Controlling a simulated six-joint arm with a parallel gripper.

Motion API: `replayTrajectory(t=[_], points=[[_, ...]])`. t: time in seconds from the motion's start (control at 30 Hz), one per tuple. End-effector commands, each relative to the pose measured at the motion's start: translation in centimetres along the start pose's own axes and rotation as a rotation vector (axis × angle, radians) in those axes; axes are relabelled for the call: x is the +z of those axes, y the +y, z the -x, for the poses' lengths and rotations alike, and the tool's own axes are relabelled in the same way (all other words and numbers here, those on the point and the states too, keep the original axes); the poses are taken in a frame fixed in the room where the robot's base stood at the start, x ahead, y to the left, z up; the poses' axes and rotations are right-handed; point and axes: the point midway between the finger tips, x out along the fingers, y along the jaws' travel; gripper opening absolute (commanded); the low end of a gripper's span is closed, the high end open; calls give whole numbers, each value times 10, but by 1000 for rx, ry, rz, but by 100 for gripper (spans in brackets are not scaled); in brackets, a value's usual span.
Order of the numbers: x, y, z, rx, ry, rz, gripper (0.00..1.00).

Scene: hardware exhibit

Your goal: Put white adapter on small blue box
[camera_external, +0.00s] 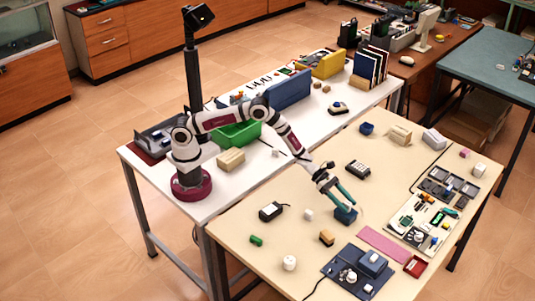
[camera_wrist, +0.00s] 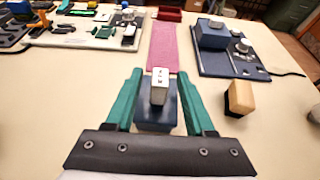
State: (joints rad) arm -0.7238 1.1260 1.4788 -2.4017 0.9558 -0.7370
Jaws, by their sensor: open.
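A small blue box (camera_wrist: 157,115) sits on the beige table, between the teal fingers of my gripper (camera_wrist: 160,74) in the wrist view. A white adapter (camera_wrist: 161,80) with a grey lower part shows on top of the box, between the fingertips. The fingers are apart, with a visible gap on each side of the adapter. In the external view, my gripper (camera_external: 342,202) points down at the blue box (camera_external: 345,216); the adapter is not clearly visible there. Exact contact between adapter and box is hard to tell.
A wooden block (camera_wrist: 240,97) stands to the right in the wrist view. Beyond lie a pink strip (camera_wrist: 163,44), a dark blue board (camera_wrist: 245,62) and a parts panel (camera_wrist: 82,31). A black power brick (camera_external: 271,211) and a white cube (camera_external: 308,215) are nearby.

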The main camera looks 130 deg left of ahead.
Motion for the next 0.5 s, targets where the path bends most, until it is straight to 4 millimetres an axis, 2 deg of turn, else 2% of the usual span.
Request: replayTrajectory(t=[0.3,0.4,0.5], points=[[1,1,79,4,-1,1,54],[0,1,98,4,-1,1,54],[0,1,108,3,0,1,54]])
